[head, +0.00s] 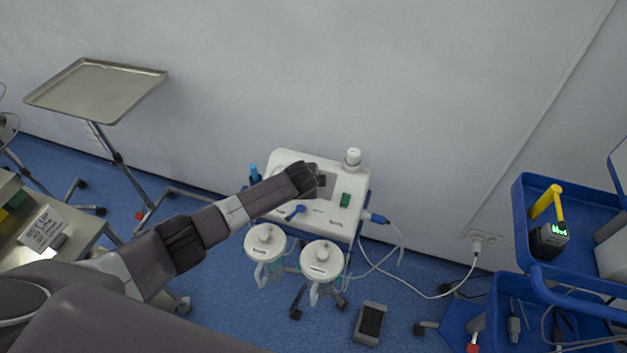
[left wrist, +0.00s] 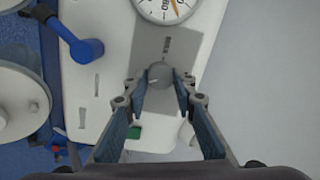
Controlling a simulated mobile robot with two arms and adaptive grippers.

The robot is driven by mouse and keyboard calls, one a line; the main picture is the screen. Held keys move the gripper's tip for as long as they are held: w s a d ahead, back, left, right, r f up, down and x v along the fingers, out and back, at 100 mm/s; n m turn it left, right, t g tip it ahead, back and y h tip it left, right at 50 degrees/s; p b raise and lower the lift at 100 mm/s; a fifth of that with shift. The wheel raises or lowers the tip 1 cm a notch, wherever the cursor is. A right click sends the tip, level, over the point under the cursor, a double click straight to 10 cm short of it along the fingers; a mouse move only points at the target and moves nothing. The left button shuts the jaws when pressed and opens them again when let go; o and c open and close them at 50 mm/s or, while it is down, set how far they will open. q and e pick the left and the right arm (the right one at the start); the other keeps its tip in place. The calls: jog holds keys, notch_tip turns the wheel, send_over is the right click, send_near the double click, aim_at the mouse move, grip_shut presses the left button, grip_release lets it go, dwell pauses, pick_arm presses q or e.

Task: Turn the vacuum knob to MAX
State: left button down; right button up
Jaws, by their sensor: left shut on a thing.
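The white suction unit (head: 343,217) stands by the wall in the head view, and my left arm reaches over its top. In the left wrist view, the round grey vacuum knob (left wrist: 160,74) sits on a grey panel (left wrist: 150,48) below a round gauge (left wrist: 166,8). My left gripper (left wrist: 162,84) has its two fingers on either side of the knob and is shut on it. In the head view the left gripper (head: 319,180) is over the panel and hides the knob. My right gripper is not in view.
Two lidded canisters (head: 265,242) (head: 321,260) hang at the unit's front. A green switch (head: 345,200) and a white cap (head: 352,157) are near the gripper. A foot pedal (head: 369,323) lies on the floor. A blue cart (head: 565,266) stands right, a metal tray stand (head: 95,88) left.

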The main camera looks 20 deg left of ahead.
pick_arm(q)
jog(key=m+p, duration=0.1)
jog(key=m, duration=0.5)
jog(key=shift+s+m, duration=0.1)
jog(key=shift+m, duration=0.2)
jog(key=m, duration=0.5)
jog(key=shift+a+f+m+h, duration=0.1)
jog(key=shift+a+m+h, duration=0.1)
jog(key=shift+m+h, duration=0.15)
jog(key=m, duration=0.5)
jog(key=shift+m+h, duration=0.25)
jog(key=m, duration=0.6)
jog(key=shift+a+b, duration=0.15)
jog(key=shift+b, duration=0.2)
jog(key=c, duration=1.6)
grip_release()
jog(key=shift+s, duration=0.1)
